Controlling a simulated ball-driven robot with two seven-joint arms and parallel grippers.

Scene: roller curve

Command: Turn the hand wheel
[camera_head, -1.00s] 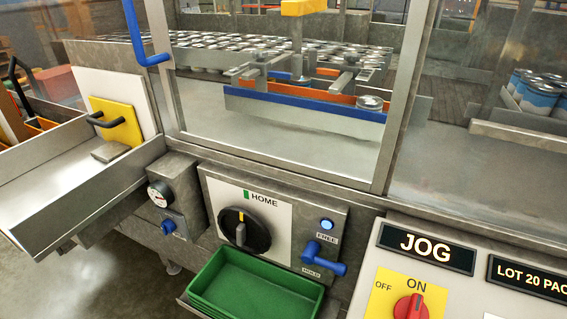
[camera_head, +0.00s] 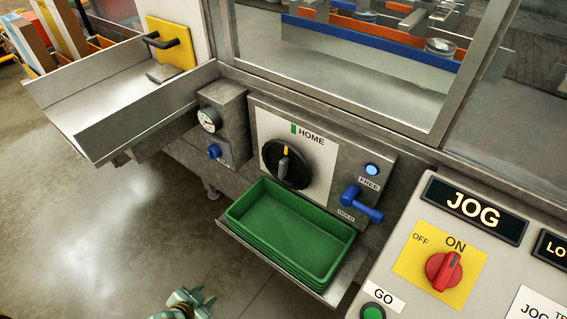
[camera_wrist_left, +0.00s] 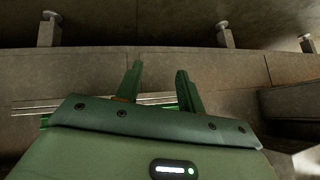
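The hand wheel (camera_head: 274,168) is a round black dial with a yellow mark near its top, on a white plate. A green mark beside the word HOME (camera_head: 311,137) sits above it. To its right a blue lever (camera_head: 362,204) stands between the labels FREE and HOLD, under a lit blue lamp (camera_head: 372,169). My left gripper (camera_head: 193,298) is at the bottom edge of the head view, below and left of the wheel and apart from it. In the left wrist view its two fingers (camera_wrist_left: 157,82) are spread with nothing between them. My right gripper is not in view.
A green tray (camera_head: 240,217) juts out just below the wheel. A gauge box (camera_head: 228,112) with a small blue knob stands left of it. A sloping JOG panel (camera_head: 405,285) with a red switch is at the right. Floor left of the tray is clear.

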